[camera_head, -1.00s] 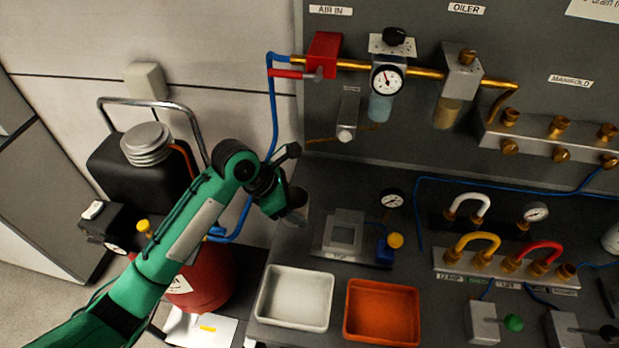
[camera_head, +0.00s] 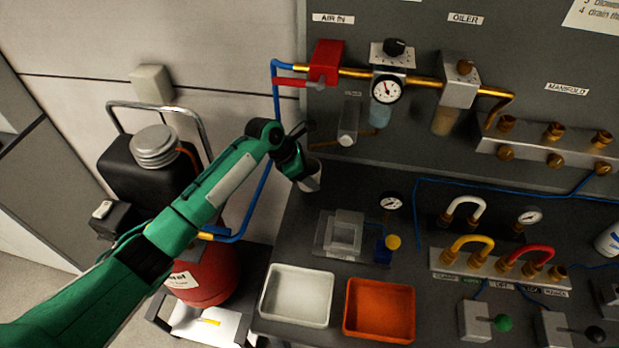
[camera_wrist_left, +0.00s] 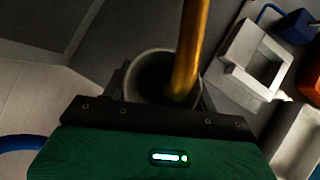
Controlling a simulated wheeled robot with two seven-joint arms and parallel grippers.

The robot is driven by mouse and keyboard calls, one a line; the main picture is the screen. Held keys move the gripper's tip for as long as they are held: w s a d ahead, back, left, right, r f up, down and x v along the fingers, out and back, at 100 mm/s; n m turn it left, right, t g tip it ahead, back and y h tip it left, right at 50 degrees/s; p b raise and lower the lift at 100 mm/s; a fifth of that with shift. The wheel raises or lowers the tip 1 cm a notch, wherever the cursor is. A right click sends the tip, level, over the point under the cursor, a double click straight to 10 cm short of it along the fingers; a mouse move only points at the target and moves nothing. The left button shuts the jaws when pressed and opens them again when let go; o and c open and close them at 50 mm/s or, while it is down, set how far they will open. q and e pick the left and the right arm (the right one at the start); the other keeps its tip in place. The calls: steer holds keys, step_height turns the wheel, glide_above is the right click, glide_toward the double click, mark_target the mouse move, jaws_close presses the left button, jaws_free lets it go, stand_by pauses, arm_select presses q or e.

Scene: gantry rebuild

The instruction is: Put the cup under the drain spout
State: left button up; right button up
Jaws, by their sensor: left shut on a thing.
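My left gripper (camera_head: 303,160) is shut on a grey cup (camera_head: 311,179), held upright or nearly so above the left back part of the bench. In the left wrist view the cup's round rim (camera_wrist_left: 138,75) shows just past the gripper body. A brass drain spout (camera_wrist_left: 193,45) crosses in front of the cup's mouth there, its lower end overlapping the opening; I cannot tell the gap in height. In the head view the spout (camera_head: 325,144) runs left from the drain valve (camera_head: 347,138), close to my gripper, which hides its end. My right gripper is out of view.
A clear-sided block fixture (camera_head: 345,235) stands right of the cup. A white tray (camera_head: 297,294) and an orange tray (camera_head: 380,310) lie at the bench front. A blue hose (camera_head: 262,200) hangs behind my left arm. The panel with the regulator gauge (camera_head: 387,89) rises behind.

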arm_select(q)
step_height(320, 180, down, 3)
steer(key=shift+r+p, duration=0.15)
steer(key=shift+p, duration=0.3)
steer(key=shift+w+f, duration=0.2)
steer(key=shift+f, duration=0.1)
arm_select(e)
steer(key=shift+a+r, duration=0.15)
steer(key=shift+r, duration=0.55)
arm_select(q)
steer(key=shift+d+f, duration=0.1)
steer(key=shift+f, duration=0.05)
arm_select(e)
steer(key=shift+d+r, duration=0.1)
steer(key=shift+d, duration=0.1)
arm_select(q)
steer(key=o, duration=1)
steer(key=shift+c, duration=0.2)
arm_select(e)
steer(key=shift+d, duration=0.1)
